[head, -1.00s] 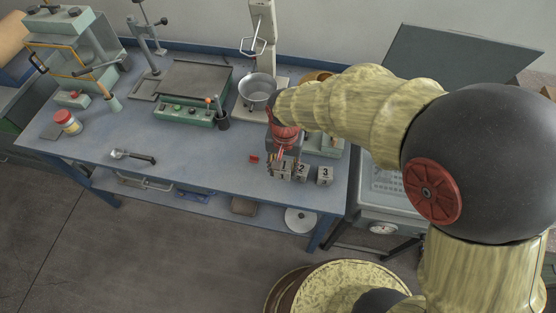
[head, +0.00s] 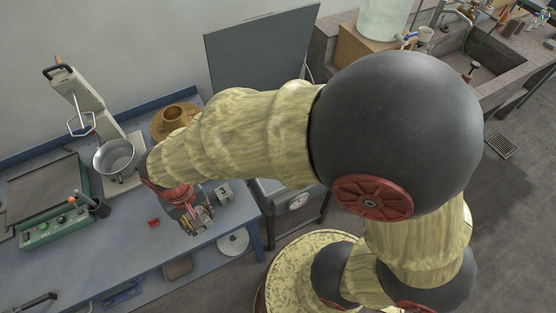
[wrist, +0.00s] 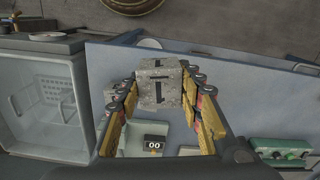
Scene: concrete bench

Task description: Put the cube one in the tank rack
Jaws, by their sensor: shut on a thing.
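Cube one (wrist: 158,88), grey and speckled with a dark 1, sits between the fingers of my gripper (wrist: 160,100) in the wrist view. The gripper is shut on it and appears to hold it above the bench. In the head view my gripper (head: 200,220) is over the bench's front right part, and the cube is hard to make out there. The cube marked 3 (head: 224,192) stands on the bench just right of it; cube two is not visible. I cannot surely identify the tank rack; a translucent tank (head: 385,16) stands on a wooden box (head: 366,46) at the back right.
A sink (head: 487,45) is set in the counter at the upper right. Open floor (head: 510,220) lies at the right.

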